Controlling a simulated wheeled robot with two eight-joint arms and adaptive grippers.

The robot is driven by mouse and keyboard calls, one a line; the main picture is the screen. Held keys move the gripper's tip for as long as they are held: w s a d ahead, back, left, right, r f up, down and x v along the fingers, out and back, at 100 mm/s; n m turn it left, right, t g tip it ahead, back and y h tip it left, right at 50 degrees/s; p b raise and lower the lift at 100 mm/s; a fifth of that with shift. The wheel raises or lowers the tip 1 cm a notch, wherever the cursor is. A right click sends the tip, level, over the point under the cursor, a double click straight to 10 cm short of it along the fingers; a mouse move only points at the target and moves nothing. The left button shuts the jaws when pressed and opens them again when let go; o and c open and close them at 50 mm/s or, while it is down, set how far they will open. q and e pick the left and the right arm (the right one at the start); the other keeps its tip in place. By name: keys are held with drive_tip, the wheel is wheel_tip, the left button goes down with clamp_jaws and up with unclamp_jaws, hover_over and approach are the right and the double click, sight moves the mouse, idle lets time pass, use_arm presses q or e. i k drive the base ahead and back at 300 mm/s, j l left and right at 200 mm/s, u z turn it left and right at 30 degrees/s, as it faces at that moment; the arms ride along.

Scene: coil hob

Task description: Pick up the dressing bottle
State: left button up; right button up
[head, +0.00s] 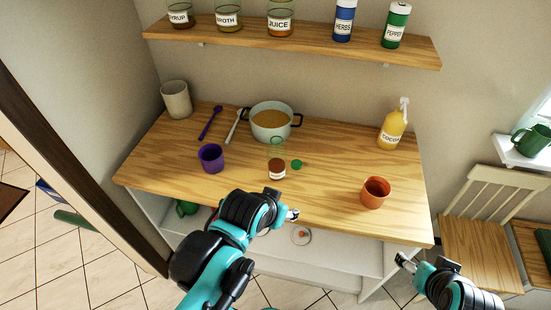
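A small clear bottle (277,168) with dark red-brown contents and a pale label stands upright near the middle of the wooden counter. Its label is too small to read, so I cannot confirm that it is the dressing bottle. A green round cap (296,164) lies just right of it. My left gripper (291,214) is near the counter's front edge, in front of the bottle and apart from it. My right gripper (403,261) is low at the right, off the counter's front corner. Both grippers look empty; their finger openings are unclear.
A pot (271,122) of orange-brown contents stands behind the bottle. A shelf (300,43) with labelled jars hangs above.

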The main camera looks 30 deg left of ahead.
sight(277, 152)
drive_tip(key=l+u, duration=0.1)
drive_tip(key=u, duration=0.6)
drive_tip(key=l+u, duration=0.15)
drive_tip(key=u, duration=0.2)
